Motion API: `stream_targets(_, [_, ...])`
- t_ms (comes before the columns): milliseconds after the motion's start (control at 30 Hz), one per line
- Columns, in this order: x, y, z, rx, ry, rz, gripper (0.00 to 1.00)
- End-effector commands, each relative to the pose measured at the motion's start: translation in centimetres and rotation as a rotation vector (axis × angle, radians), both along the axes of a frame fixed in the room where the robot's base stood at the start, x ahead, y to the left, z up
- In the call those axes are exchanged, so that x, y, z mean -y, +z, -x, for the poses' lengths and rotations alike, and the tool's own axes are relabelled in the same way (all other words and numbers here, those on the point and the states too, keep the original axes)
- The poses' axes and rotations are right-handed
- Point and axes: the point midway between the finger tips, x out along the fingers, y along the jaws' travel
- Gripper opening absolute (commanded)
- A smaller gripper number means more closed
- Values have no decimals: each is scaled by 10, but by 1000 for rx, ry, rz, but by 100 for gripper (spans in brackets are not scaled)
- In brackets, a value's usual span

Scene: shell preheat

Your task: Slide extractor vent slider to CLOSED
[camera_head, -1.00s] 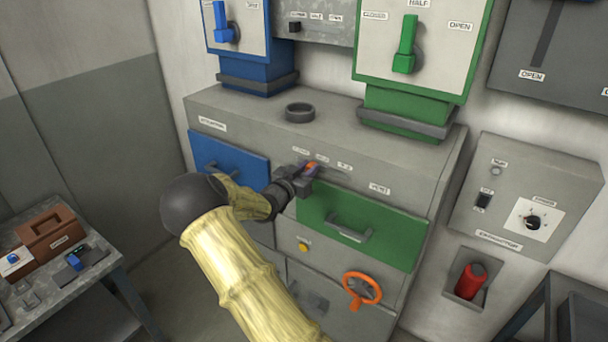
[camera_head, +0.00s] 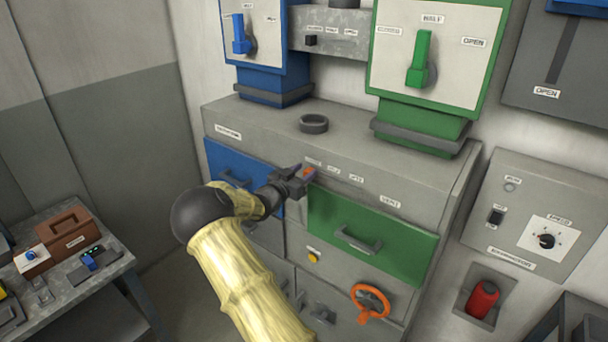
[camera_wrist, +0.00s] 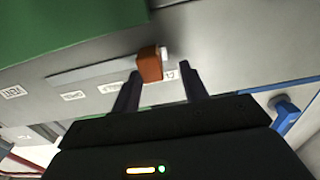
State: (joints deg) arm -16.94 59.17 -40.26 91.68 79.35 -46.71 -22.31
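The vent slider's orange knob (camera_head: 308,172) sits at the left end of its slot in the head view, below the leftmost of three small labels on the grey cabinet's sloped front. That label looks like CLOSED but is blurred. In the wrist view the knob (camera_wrist: 149,65) is at the right end of the slot (camera_wrist: 95,71). My gripper (camera_head: 302,176) is at the knob. In the wrist view my gripper's (camera_wrist: 160,75) two dark fingers are spread, with the knob between and just beyond their tips, nearest the left finger. I cannot tell whether they touch.
Below the slider are a green drawer (camera_head: 400,248) with a grey handle and a blue drawer (camera_head: 222,158). An orange wheel (camera_head: 370,302) is lower right. A black ring (camera_head: 314,123) lies on the cabinet top. A side table (camera_head: 85,272) stands at left.

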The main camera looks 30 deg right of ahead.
Motion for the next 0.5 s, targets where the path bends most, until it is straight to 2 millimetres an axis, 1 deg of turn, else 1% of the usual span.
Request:
stream_targets(300, [-1,-3,2,-2,-3,-2,44])
stream_targets(433, [-10,-4,6,-2,-3,-4,44])
stream_targets(500, [-19,-5,9,-2,-2,-5,44])
